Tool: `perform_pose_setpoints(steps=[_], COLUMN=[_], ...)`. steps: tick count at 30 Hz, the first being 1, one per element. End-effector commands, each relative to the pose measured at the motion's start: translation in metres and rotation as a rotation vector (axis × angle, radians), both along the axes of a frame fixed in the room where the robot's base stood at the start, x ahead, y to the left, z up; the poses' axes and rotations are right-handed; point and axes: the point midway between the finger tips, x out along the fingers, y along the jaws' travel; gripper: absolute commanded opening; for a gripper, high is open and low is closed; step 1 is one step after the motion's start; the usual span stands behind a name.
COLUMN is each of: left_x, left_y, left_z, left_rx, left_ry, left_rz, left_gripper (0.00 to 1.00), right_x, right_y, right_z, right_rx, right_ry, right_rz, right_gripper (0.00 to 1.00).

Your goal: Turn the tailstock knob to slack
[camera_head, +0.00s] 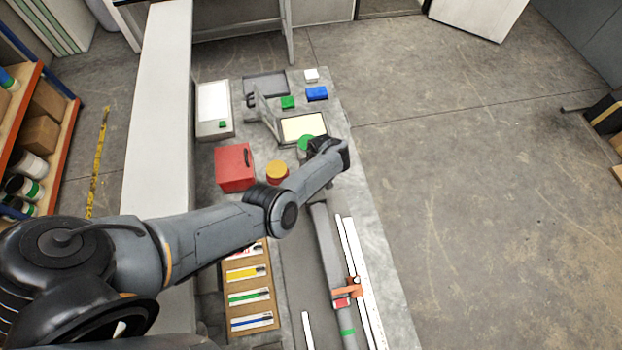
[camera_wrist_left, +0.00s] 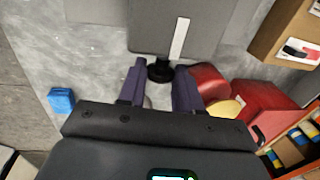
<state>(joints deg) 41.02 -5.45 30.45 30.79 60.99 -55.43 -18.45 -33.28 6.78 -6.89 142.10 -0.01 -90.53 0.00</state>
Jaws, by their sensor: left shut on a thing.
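In the left wrist view, a black round knob (camera_wrist_left: 160,70) sits at the end of a grey block (camera_wrist_left: 195,35) with a white stripe. My left gripper (camera_wrist_left: 159,88) has its two dark fingers on either side of the knob, shut on it. In the head view, my left arm reaches across the bench to my left gripper (camera_head: 330,150), which covers the knob there. A long grey beam (camera_head: 325,240) runs from below the wrist towards the near side. My right gripper is in neither view.
A red box (camera_head: 235,167) and a yellow-topped can (camera_head: 277,172) stand left of the wrist. Behind are a tilted frame with a pale panel (camera_head: 303,127), a green block (camera_head: 288,102) and a blue block (camera_head: 317,93). A wooden tray (camera_head: 235,297) of marked strips lies near. Open floor is at right.

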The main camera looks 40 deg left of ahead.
Motion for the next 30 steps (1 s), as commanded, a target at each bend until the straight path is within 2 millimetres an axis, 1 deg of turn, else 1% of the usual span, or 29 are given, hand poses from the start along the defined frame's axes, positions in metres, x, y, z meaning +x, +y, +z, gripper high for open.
perform_pose_setpoints(steps=[1, 6, 17, 18, 22, 23, 30], left_x=[0.003, 0.003, 0.001, 0.001, 0.001, 0.001, 0.001], left_y=[-0.002, -0.002, 0.000, 0.000, 0.000, 0.000, 0.000], left_z=[-0.005, -0.003, 0.000, 0.000, 0.000, 0.000, 0.000], left_rx=[0.012, 0.049, 0.061, 0.061, 0.060, 0.060, 0.060], left_ry=[0.018, 0.071, 0.086, 0.086, 0.086, 0.086, 0.086], left_rz=[-0.008, -0.006, -0.002, -0.002, -0.001, -0.001, -0.001], left_gripper=[0.03, 0.03, 0.03, 0.35, 0.55, 0.58, 0.58], right_x=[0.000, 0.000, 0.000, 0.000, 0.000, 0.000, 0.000], right_y=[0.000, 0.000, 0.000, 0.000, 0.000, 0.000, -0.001], right_z=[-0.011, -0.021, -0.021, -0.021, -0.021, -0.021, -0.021], right_rx=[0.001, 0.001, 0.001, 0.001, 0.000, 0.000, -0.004], right_ry=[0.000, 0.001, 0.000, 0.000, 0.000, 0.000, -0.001], right_rz=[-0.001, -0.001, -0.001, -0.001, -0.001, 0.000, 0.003], right_gripper=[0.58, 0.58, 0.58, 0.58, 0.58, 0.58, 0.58])
